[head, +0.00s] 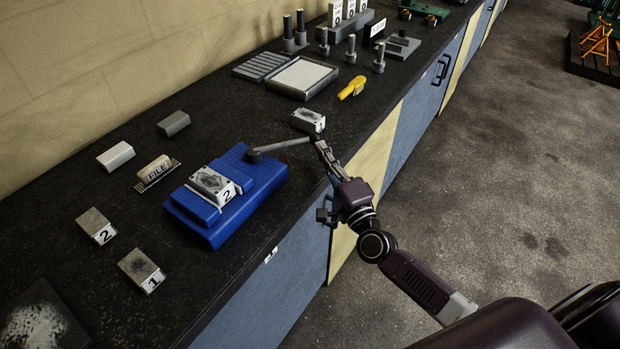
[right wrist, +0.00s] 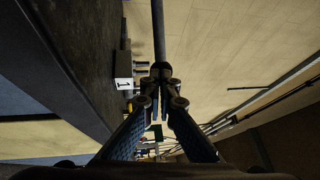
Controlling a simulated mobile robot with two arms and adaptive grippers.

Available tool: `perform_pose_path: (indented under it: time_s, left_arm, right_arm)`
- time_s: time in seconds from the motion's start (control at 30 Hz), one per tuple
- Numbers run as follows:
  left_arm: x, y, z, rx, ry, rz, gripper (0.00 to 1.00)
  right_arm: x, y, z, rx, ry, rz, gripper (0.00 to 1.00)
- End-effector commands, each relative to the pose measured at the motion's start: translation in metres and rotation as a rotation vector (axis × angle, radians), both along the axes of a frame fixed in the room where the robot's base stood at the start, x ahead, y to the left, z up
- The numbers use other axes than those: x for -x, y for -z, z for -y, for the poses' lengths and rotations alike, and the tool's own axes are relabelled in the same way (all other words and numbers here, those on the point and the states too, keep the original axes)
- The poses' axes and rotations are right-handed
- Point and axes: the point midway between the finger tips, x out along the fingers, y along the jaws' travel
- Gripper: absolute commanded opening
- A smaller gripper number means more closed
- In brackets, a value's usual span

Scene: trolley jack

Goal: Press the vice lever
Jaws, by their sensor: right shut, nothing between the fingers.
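The blue vice (head: 262,182) sits on the dark bench top and holds a grey block marked 2 (head: 211,186) on its top. Its grey lever (head: 282,145) sticks out to the right from a round pivot, towards the bench's front edge. My right gripper (head: 319,143) is shut and empty, its fingertips close to the lever's free end. In the right wrist view the closed fingertips (right wrist: 160,72) line up with a dark rod, apparently the lever (right wrist: 158,32). I cannot tell whether they touch. My left gripper is not in view.
A labelled block (head: 307,120) stands just behind the lever's end. Blocks marked 2 (head: 94,223) and 1 (head: 139,267) and a FILE piece (head: 155,170) lie to the left. A yellow tool (head: 352,88) and a pale-topped tray (head: 273,85) lie farther back.

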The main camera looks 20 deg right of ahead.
Motion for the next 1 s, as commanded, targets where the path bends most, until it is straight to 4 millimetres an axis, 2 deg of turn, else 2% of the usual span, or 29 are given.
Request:
perform_pose_path:
  time_s: [0.03,0.17,0.37,0.53,0.7,1.0]
  left_arm:
    - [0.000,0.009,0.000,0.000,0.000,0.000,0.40]
    - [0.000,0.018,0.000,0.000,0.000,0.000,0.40]
    - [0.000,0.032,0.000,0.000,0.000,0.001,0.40]
    - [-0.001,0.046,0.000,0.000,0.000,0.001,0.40]
    - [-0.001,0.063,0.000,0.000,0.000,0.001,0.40]
    - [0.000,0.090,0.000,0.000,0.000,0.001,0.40]
  right_arm:
    - [-0.004,0.004,0.004,0.009,-0.026,0.002,0.00]
    - [-0.014,0.003,0.009,0.011,-0.089,0.002,0.00]
    - [-0.031,0.003,0.012,-0.003,-0.082,0.003,0.00]
    - [-0.052,0.002,0.015,-0.002,-0.081,0.005,0.00]
    - [-0.074,0.004,0.015,-0.006,-0.081,0.005,0.00]
    - [-0.096,0.004,0.012,-0.006,-0.082,0.004,0.00]
